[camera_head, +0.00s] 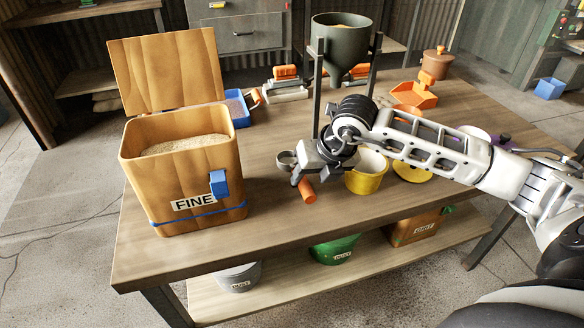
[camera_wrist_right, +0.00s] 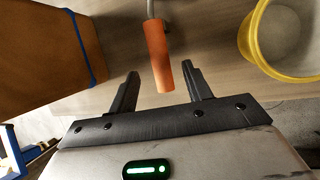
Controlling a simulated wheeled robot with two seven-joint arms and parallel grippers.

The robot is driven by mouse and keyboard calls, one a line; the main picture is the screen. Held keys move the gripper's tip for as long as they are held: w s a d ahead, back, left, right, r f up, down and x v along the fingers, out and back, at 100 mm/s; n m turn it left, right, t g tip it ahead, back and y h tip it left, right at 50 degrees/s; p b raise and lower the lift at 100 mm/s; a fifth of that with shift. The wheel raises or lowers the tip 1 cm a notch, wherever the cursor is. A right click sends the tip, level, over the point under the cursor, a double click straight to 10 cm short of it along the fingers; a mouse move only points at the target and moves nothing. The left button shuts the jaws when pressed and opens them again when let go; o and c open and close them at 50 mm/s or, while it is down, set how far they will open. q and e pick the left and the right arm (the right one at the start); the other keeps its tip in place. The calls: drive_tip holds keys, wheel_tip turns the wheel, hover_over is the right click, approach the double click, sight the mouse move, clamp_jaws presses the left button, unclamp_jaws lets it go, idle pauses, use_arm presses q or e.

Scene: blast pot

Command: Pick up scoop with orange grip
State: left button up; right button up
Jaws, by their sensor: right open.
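The scoop has an orange grip (camera_head: 307,192) and a small grey round cup (camera_head: 287,160), and it lies on the wooden table right of the FINE bin. My right gripper (camera_head: 310,174) is open just above it and partly hides it. In the right wrist view, the orange grip (camera_wrist_right: 157,52) points down between the two spread fingers of my right gripper (camera_wrist_right: 161,72), with its end near the palm. I see no contact between finger and grip. The scoop's cup is out of that view. My left gripper is not in view.
The open FINE bin (camera_head: 167,180) stands close on the left. A yellow-rimmed pot (camera_head: 367,174) stands close on the right. A hopper (camera_head: 340,48) on a dark stand is behind. An orange scoop-like tray (camera_head: 414,95) lies farther back. The table front is clear.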

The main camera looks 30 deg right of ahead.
sight(306, 183)
drive_tip(key=x, duration=0.5)
drive_tip(key=shift+w+f, duration=0.15)
drive_tip(key=shift+f, duration=0.15)
drive_tip(key=shift+c, duration=0.3)
clamp_jaws()
drive_tip(key=shift+r, duration=0.1)
